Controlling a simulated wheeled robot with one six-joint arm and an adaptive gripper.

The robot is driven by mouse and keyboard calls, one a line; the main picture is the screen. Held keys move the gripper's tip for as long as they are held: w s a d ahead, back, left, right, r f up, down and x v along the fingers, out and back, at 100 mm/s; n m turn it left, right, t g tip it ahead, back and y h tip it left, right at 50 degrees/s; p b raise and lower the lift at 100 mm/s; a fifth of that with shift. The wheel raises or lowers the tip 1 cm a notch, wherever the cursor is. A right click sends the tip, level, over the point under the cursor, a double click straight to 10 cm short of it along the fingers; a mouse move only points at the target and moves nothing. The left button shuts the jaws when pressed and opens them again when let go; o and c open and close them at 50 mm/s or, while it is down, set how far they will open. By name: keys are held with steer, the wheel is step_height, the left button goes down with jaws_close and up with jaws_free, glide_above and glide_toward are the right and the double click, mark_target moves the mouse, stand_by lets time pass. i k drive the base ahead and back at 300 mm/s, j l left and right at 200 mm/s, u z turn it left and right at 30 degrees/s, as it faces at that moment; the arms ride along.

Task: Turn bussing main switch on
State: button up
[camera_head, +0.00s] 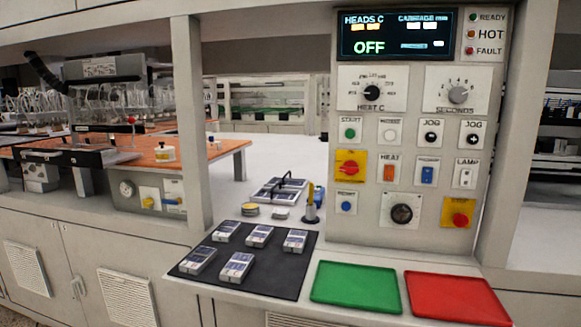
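A grey control panel (385,218) stands at the right. Its display (395,34) shows a green "OFF" with "HEADS C" and "CARRIAGE" readings. A red rotary switch (349,168) sits on a yellow plate (350,177) at the panel's left side; its label is too small to read and its handle looks about level. I cannot read a "bussing" label anywhere. Left of the panel, a lower bench unit has a yellow-handled control (149,202) and a blue one (173,202). My gripper is not in view.
A red button (460,219) on yellow, a black knob (402,214) and rocker switches are near the rotary switch. In front lie a green tray (357,287), a red tray (456,298) and a black mat (210,265) with several small devices. A grey post (191,120) stands left.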

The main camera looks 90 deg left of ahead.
mark_target(350, 168)
steer(key=u, duration=2.65)
steer(key=i+j+z, duration=0.2)
steer(key=z, duration=0.15)
steer(key=i+j+z, duration=0.15)
steer(key=z, duration=0.2)
